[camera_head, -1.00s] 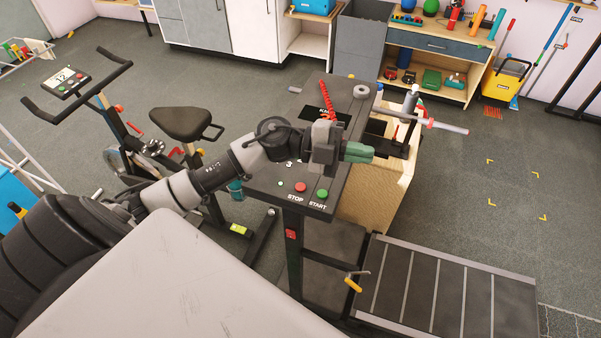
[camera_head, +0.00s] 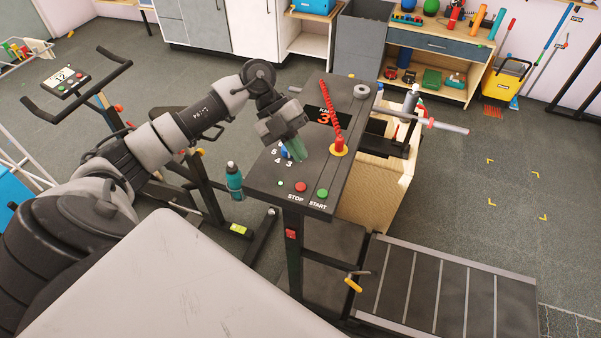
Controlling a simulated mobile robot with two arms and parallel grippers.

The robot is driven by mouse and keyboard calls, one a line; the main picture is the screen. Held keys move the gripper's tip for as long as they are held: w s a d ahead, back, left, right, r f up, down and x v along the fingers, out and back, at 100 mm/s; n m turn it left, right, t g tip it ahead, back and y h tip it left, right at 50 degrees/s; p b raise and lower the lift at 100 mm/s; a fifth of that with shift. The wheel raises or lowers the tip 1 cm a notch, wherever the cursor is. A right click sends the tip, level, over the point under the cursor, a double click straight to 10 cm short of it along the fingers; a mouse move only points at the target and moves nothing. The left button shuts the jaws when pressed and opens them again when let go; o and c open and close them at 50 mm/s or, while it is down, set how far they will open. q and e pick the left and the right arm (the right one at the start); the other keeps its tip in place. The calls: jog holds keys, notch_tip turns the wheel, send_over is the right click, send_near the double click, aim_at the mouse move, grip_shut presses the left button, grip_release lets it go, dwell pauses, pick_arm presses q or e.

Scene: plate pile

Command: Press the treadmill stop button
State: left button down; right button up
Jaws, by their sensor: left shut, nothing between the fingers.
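The treadmill console (camera_head: 263,182) is a dark sloped panel near the middle of the head view. The red stop button (camera_head: 300,187) sits near its front edge, above the word STOP. My left gripper (camera_head: 298,156) is shut with green fingertips pointing down over the console, up and behind the stop button in the picture. It appears apart from the red button. A blue knob (camera_head: 285,152) is beside the fingers, partly hidden. My right gripper is not in view.
A red coiled cord (camera_head: 331,115) ends at a red key on a yellow ring (camera_head: 338,150). A teal bottle (camera_head: 234,180) hangs at the console's left side. The treadmill belt (camera_head: 450,290) lies lower right. An exercise bike's handlebar (camera_head: 80,88) is at left.

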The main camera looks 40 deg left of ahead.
pick_arm(q)
jog(key=b, duration=0.6)
send_over(298, 187)
notch_tip(298, 187, down, 7)
jog(key=shift+f, duration=0.85)
dwell(0.9)
jog(key=shift+f+b, duration=0.35)
